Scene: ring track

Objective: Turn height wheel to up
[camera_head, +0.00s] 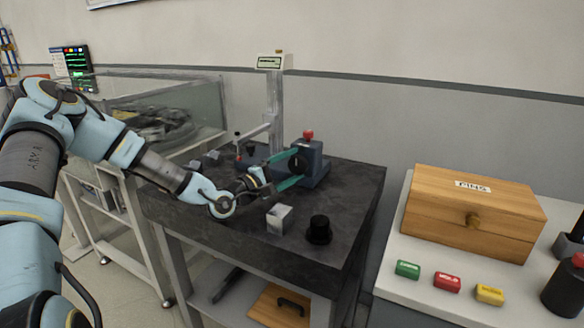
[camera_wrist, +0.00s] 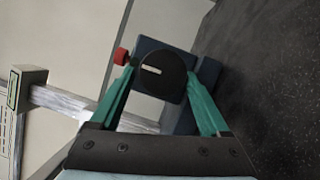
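The height wheel (camera_head: 297,162) is a dark round knob on the face of a blue-grey block (camera_head: 313,160) with a red button on top. In the wrist view the wheel (camera_wrist: 163,82) is a black disc with a short white mark left of its centre. My gripper (camera_head: 292,168) faces the wheel, its teal fingers spread, one above and one below it in the head view. In the wrist view the fingertips (camera_wrist: 161,66) lie on both sides of the disc, close to its rim. I cannot tell whether they touch it.
The block stands on a dark stone table (camera_head: 340,190) beside a grey upright post (camera_head: 274,110). A pale metal cube (camera_head: 279,218) and a black cylinder (camera_head: 319,230) stand in front. A wooden box (camera_head: 470,215) and coloured blocks are on the right-hand table.

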